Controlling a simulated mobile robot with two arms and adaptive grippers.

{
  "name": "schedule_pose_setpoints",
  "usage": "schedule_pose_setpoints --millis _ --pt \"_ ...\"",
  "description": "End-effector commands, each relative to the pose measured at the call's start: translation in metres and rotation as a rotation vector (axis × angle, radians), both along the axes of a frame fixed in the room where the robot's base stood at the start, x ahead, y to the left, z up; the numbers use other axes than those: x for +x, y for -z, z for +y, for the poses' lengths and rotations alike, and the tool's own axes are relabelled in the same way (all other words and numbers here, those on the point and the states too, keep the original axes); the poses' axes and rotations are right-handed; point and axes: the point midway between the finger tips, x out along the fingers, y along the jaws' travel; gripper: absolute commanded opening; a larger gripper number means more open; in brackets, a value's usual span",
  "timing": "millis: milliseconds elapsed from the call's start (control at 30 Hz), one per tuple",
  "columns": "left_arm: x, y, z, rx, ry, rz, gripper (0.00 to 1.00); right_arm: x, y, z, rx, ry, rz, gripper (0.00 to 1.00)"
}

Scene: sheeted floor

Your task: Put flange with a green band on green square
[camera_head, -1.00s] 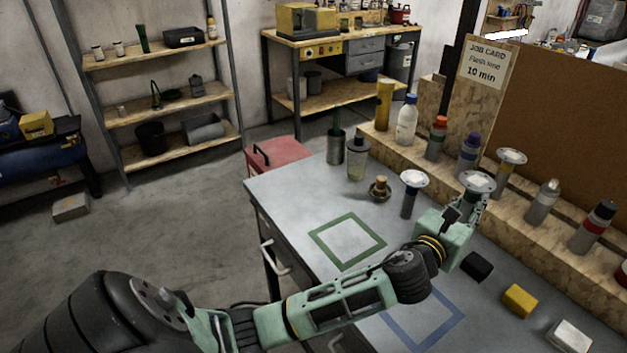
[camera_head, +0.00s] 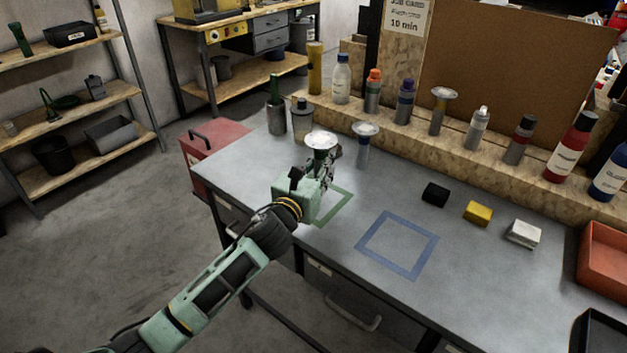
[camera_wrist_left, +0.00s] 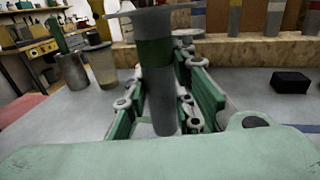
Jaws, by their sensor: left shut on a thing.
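The flange with a green band (camera_head: 320,141) is a grey tube with a wide pale disc on top. My left gripper (camera_head: 322,166) is shut on it and holds it upright, disc up. In the left wrist view the flange (camera_wrist_left: 158,85) stands between the two green fingers (camera_wrist_left: 163,110), its green band just under the disc. The green square (camera_head: 337,209) is an outline on the grey table; my gripper and wrist hide much of it. The gripper shows over its far part. Whether the flange's foot touches the table cannot be told. My right gripper is not in view.
Another flange (camera_head: 363,149) stands just right of my gripper. A metal cup (camera_head: 276,118) and a jar (camera_head: 302,120) stand behind. A blue square (camera_head: 372,254) lies to the right, with black (camera_head: 435,194), yellow (camera_head: 478,213) and white (camera_head: 523,233) blocks beyond. Bottles line a wooden ledge (camera_head: 460,150).

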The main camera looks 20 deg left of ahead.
Motion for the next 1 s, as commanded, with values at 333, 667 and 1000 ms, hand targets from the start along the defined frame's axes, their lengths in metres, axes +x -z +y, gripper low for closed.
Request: schedule_pose_setpoints --millis 333,667,1000 --pt "-0.001 0.034 0.014 -0.006 0.000 0.002 0.00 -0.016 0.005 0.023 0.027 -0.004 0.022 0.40" --pt "-0.001 0.048 0.013 0.000 0.002 -0.003 0.00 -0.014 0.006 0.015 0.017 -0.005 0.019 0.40" --pt "-0.001 0.052 0.014 -0.001 0.001 0.000 0.34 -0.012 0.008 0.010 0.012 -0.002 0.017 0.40"
